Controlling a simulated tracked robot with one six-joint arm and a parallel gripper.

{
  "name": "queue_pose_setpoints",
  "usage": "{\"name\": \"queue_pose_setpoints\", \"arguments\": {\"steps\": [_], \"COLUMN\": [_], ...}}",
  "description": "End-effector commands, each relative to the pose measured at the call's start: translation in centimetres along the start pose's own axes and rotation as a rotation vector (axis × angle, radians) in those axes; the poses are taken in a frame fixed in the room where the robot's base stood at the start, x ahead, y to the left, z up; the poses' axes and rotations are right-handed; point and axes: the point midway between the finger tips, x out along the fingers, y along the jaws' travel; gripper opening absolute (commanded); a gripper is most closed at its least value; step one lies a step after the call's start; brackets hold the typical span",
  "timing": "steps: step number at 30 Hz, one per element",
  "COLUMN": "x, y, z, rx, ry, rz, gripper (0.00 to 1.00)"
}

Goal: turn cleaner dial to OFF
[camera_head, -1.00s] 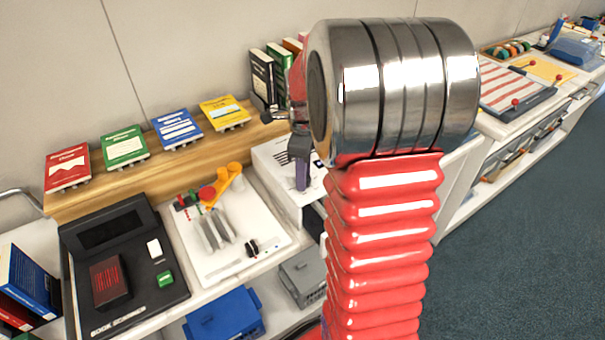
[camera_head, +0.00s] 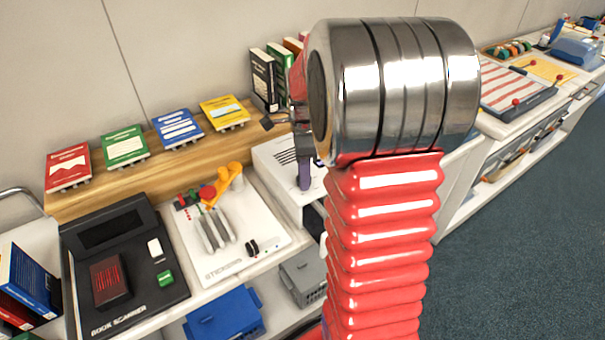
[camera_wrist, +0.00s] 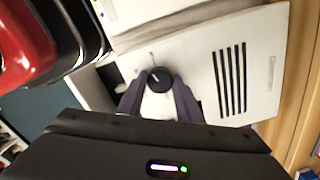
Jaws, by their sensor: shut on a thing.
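The cleaner is a white box (camera_wrist: 205,70) with dark parallel slots. It also shows in the head view (camera_head: 268,158), partly behind my arm. Its black round dial (camera_wrist: 160,79) has a pale pointer mark and faint marks around it. My gripper (camera_wrist: 159,92) has its two purple fingers on either side of the dial, shut on it. In the head view my gripper (camera_head: 304,176) reaches down at the cleaner, and the dial is hidden there. I cannot read the dial's labels.
A white sticker machine (camera_head: 235,265) and a black book scanner (camera_head: 130,305) stand left of the cleaner. Several books stand on the wooden shelf (camera_head: 90,198) behind. A grey box (camera_head: 303,280) and a blue bin (camera_head: 225,315) sit below.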

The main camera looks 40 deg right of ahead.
Motion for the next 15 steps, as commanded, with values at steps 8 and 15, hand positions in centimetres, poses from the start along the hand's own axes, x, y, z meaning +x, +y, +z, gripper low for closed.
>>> {"name": "queue_pose_setpoints", "arguments": {"steps": [8, 15], "x": [-0.04, -0.05], "y": [-0.07, -0.1], "z": [-0.07, -0.09], "rx": [-0.258, -0.486], "ry": [0.001, 0.002], "rz": [-0.002, -0.003], "gripper": [0.1, 0.1]}}
